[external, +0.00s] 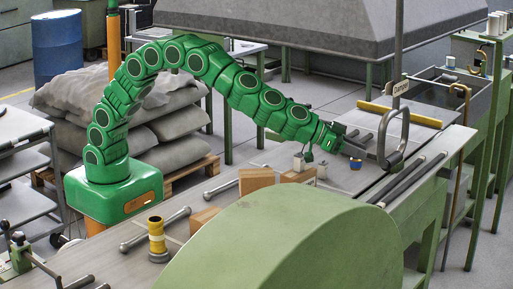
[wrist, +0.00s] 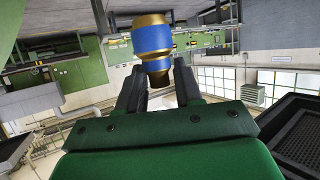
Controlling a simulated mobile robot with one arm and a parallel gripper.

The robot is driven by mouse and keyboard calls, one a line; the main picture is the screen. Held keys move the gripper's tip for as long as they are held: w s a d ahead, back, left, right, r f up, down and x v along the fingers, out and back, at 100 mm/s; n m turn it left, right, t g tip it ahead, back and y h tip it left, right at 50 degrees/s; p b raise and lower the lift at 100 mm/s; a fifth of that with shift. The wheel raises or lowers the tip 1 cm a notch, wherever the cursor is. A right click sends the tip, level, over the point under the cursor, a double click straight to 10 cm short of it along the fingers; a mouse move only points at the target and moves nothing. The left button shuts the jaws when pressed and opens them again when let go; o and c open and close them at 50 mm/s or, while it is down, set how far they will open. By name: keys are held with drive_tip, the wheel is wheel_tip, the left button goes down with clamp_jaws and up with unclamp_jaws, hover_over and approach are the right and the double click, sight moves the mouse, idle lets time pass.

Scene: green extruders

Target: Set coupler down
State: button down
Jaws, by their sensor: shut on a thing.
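The coupler (wrist: 152,41), a blue cylinder with gold-brown ends, sits between the dark fingers of my gripper (wrist: 157,80) in the wrist view. My gripper is shut on it, and its lower end is partly hidden between the fingers. In the external view, my gripper (external: 350,150) is at the end of the outstretched green arm, over the right part of the long grey bench (external: 226,222). The small blue and yellow coupler (external: 355,163) shows just below the fingers. I cannot tell whether it touches the bench.
Wooden blocks (external: 257,180), small white-topped items and metal rods (external: 156,230) lie on the bench. A yellow cylinder (external: 157,238) stands at the front left. A metal ring stand (external: 394,138) is close right of my gripper. A large green rounded housing (external: 290,240) fills the foreground.

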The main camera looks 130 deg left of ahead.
drive_tip(key=s+a+f+n+g+y, duration=0.1)
drive_tip(key=s+a+f+n+y, duration=0.1)
drive_tip(key=s+a, duration=0.35)
drive_tip(key=s+a+f+n+g+y, duration=0.1)
drive_tip(key=s+a+f+g, duration=0.15)
drive_tip(key=a, duration=0.65)
drive_tip(key=s+a+f+n+g, duration=0.1)
drive_tip(key=s+a, duration=0.2)
drive_tip(key=s, duration=0.2)
drive_tip(key=s+a+f+n+y, duration=0.1)
drive_tip(key=s+a+f, duration=0.1)
drive_tip(key=s, duration=0.2)
drive_tip(key=s+a+f+n+g+y, duration=0.1)
drive_tip(key=s+a+f+n, duration=0.1)
drive_tip(key=s, duration=0.3)
drive_tip(key=shift+s+a+f+g, duration=0.1)
drive_tip(key=shift+s+a+g, duration=0.25)
drive_tip(key=shift+a, duration=0.45)
drive_tip(key=shift+s+a+f, duration=0.1)
drive_tip(key=shift+s+f, duration=0.15)
drive_tip(key=shift+f, duration=1.3)
drive_tip(key=shift+f, duration=0.15)
drive_tip(key=c, duration=0.8)
unclamp_jaws()
drive_tip(key=shift+o, duration=0.2)
drive_tip(key=shift+v, duration=2.05)
drive_tip(key=shift+w, duration=0.1)
